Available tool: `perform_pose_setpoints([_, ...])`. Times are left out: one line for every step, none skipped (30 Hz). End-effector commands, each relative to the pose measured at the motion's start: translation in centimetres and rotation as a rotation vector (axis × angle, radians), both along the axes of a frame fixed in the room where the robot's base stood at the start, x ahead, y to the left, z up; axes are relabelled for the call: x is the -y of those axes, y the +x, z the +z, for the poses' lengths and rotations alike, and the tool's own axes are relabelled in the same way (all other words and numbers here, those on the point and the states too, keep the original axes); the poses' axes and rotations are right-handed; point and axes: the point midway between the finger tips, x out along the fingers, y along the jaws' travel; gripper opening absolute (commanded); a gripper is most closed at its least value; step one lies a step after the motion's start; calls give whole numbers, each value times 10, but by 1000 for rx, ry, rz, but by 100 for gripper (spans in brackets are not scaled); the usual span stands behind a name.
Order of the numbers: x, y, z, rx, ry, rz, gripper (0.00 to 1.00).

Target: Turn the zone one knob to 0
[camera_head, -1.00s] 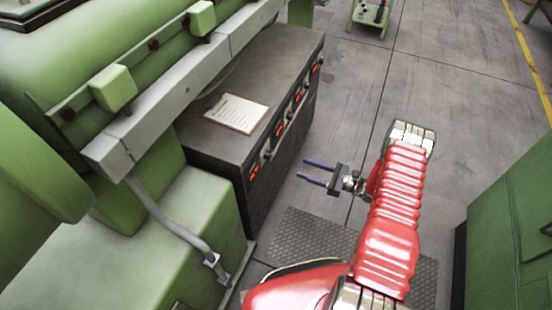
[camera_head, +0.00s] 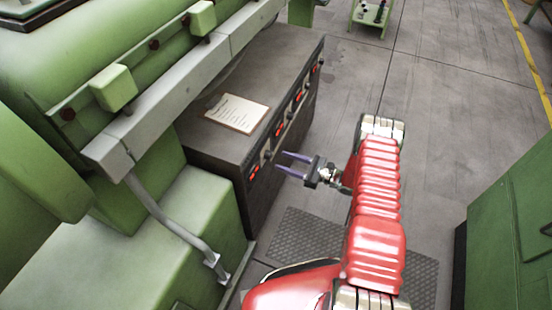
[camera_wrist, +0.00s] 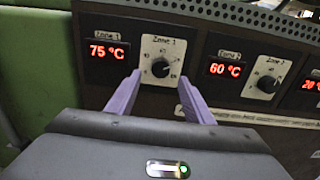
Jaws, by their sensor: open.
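The zone one knob (camera_wrist: 161,68) is a black dial on a white plate in the wrist view. Its display (camera_wrist: 107,51) on the left reads 75 °C. My gripper (camera_wrist: 160,90) is open, with its two purple fingers pointing at the panel. The fingertips appear below and to either side of the knob, and the gap between them is empty. In the head view my gripper (camera_head: 280,163) is close to the front of the dark control cabinet (camera_head: 262,205). I cannot tell how far the tips are from the panel.
The zone two knob (camera_wrist: 267,84) and its 60 °C display (camera_wrist: 228,69) are to the right. A paper (camera_head: 237,113) lies on the cabinet top. A green machine (camera_head: 190,235) stands left of the cabinet. Open floor (camera_head: 440,120) lies to the right.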

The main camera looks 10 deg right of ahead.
Motion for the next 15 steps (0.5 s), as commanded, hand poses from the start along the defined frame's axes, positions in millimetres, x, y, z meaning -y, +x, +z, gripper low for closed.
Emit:
perform_pose_setpoints([-8,5,0,0,0,3,47])
perform_pose_setpoints([-12,7,0,-1,-1,3,47])
perform_pose_setpoints([-17,11,0,-1,-1,3,47])
perform_pose_setpoints([-20,13,0,0,0,2,47])
perform_pose_setpoints([-23,15,0,0,0,3,47])
perform_pose_setpoints([-27,18,0,0,0,3,47])
perform_pose_setpoints([-30,21,0,0,0,2,47])
perform_pose_setpoints([-31,22,0,0,0,1,47])
perform_pose_setpoints([-34,24,0,0,0,1,47])
perform_pose_setpoints([-35,25,0,0,0,1,47])
perform_pose_setpoints([-37,26,0,0,0,1,47])
perform_pose_setpoints([-38,27,0,0,0,1,47])
perform_pose_setpoints([-39,28,0,-1,1,1,47])
perform_pose_setpoints([-39,28,0,-1,1,1,47])
perform_pose_setpoints([-39,28,0,-1,1,0,47])
